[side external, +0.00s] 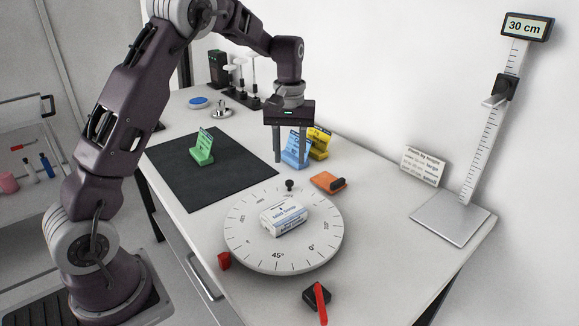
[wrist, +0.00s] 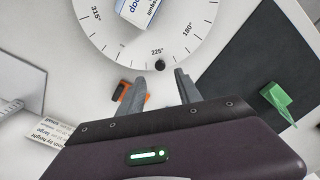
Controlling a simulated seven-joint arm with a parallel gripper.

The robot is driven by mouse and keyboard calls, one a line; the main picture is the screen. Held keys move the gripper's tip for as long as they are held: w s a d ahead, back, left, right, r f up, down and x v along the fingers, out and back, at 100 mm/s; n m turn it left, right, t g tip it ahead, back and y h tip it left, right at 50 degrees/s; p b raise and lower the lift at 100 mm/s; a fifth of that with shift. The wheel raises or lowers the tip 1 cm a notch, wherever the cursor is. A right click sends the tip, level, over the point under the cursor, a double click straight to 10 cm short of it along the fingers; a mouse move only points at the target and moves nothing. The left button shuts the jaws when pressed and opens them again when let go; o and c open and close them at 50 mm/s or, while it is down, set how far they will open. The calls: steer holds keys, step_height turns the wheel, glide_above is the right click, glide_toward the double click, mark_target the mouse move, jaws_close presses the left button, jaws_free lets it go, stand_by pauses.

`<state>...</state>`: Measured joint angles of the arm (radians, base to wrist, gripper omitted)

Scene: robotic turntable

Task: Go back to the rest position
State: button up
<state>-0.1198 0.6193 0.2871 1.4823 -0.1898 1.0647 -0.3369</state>
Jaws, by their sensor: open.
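My gripper (side external: 290,152) hangs above the table behind the turntable, with its fingers pointing down. In the wrist view its two fingers (wrist: 162,90) are spread apart with nothing between them. The white round turntable (side external: 245,240) has degree marks around its rim and a small black knob (side external: 290,186) at its far edge. A white box with blue print (side external: 284,216) lies on the turntable, apart from my gripper. The turntable also shows at the top of the wrist view (wrist: 190,50).
A green holder (side external: 203,150) stands on the black mat (side external: 180,175). Blue (side external: 292,150) and yellow (side external: 320,142) holders stand behind my gripper. An orange item (side external: 328,182), a height gauge (side external: 450,218), a sign (side external: 423,164) and a red-handled tool (side external: 320,300) surround the turntable.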

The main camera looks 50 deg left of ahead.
steer(key=shift+r, duration=0.15)
steer(key=shift+s+d+r, duration=0.15)
steer(key=shift+r, duration=0.15)
steer(key=s+d+r+m+t, duration=0.25)
steer(key=s+d+r, duration=0.45)
steer(key=s+r, duration=0.35)
steer(key=s+d+m+t, duration=0.1)
steer(key=s+d+m, duration=0.2)
steer(key=s, duration=0.6)
steer(key=s+d+m+t, duration=0.2)
steer(key=s+m, duration=0.1)
steer(key=s, duration=0.6)
steer(key=shift+s+d+f, duration=0.2)
steer(key=shift+s+d, duration=0.15)
steer(key=shift+d, duration=0.05)
